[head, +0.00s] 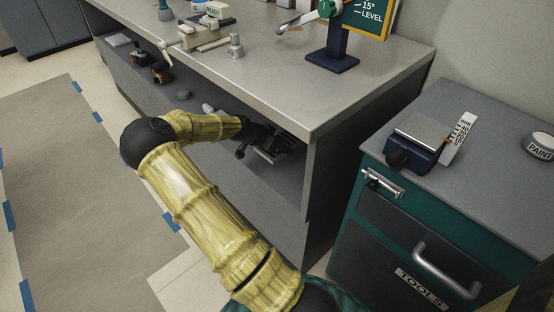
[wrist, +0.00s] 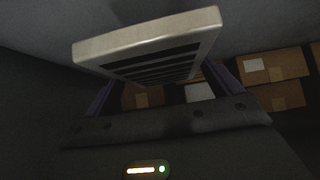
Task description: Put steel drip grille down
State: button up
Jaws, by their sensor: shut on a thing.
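The steel drip grille (wrist: 150,38) is a pale metal slab with dark slots along one side. It fills the upper middle of the wrist view and lies tilted. My gripper (wrist: 168,78) is shut on it, with a finger on either side and the contact partly hidden behind the grille. In the head view my gripper (head: 262,143) reaches into the open shelf space under the counter's edge. A small pale part of the grille (head: 265,156) shows there beside the fingers. I cannot tell whether the grille touches the shelf.
The grey counter top (head: 300,95) overhangs the shelf closely above my gripper. Cardboard boxes (wrist: 272,66) stand beyond the grille in the wrist view. A portafilter-like item (head: 161,72) lies on the shelf farther left. A green tool cabinet (head: 420,215) stands at right.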

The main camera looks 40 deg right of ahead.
aim_at(265, 153)
jog(key=shift+f, duration=0.7)
jog(key=shift+f+b, duration=1)
jog(key=shift+f, duration=1.5)
jog(key=o, duration=1.1)
jog(key=shift+f, duration=0.15)
jog(key=shift+a+r, duration=0.2)
jog(key=shift+r, duration=0.2)
jog(key=p+v, duration=0.3)
jog(key=v, duration=0.8)
jog(key=shift+a+r+p, duration=0.1)
jog(key=shift+p, duration=0.3)
